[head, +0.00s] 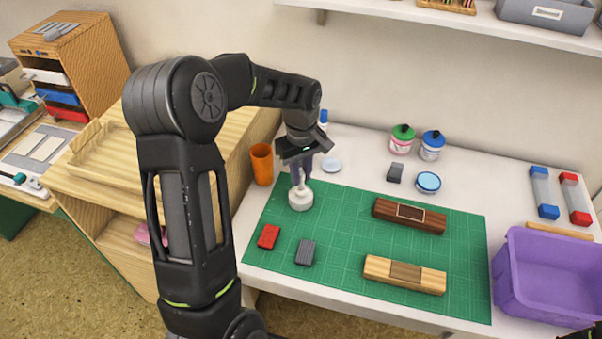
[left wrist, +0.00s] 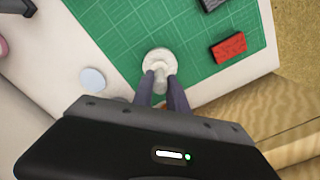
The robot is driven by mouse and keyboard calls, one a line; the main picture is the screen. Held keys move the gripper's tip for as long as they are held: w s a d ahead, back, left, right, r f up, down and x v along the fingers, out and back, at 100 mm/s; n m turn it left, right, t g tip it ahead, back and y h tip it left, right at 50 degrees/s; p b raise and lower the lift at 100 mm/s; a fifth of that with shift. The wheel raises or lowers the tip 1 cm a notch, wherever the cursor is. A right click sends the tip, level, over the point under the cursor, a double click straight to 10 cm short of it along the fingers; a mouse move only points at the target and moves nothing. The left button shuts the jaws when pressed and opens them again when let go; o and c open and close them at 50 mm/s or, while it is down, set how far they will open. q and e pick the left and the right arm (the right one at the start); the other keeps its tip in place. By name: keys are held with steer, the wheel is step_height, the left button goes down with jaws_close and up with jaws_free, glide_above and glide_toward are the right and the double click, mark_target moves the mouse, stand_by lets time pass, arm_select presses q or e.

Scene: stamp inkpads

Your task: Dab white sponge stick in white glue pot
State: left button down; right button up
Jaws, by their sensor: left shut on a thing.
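The white glue pot (head: 300,201) is a small round white thing at the left part of the green mat (head: 335,232). It also shows in the left wrist view (left wrist: 159,55), just ahead of my fingertips. My left gripper (head: 301,181) points down over the pot and is shut on the pale sponge stick (left wrist: 160,76). The stick is roughly upright, its lower end at the middle of the pot. White on white, I cannot tell whether the sponge touches the glue. My right gripper is not shown; only a dark piece shows at the bottom right corner.
A red block (head: 268,236) and a dark grey block (head: 306,252) lie near the pot. An orange cup (head: 262,164) and a pale round disc (head: 331,165) are behind it. Two wooden pieces lie on the mat's right side; a purple bin (head: 545,275) stands beyond.

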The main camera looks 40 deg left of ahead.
arm_select(q)
steer(key=shift+f+b, duration=0.35)
steer(key=shift+f, duration=0.15)
stand_by(1.4)
steer(key=shift+r, duration=0.1)
steer(key=shift+r+p, duration=2.4)
steer(key=shift+r, duration=1.1)
steer(key=m, duration=0.2)
steer(key=shift+s+m, duration=0.1)
steer(key=shift+m, duration=0.2)
steer(key=w+d+r+m, duration=0.1)
steer(key=w+d+m, duration=0.1)
steer(key=d+m, duration=0.3)
steer(key=w+d+r+m, duration=0.1)
steer(key=d+m, duration=0.4)
steer(key=d, duration=0.7)
steer(key=shift+w, duration=0.6)
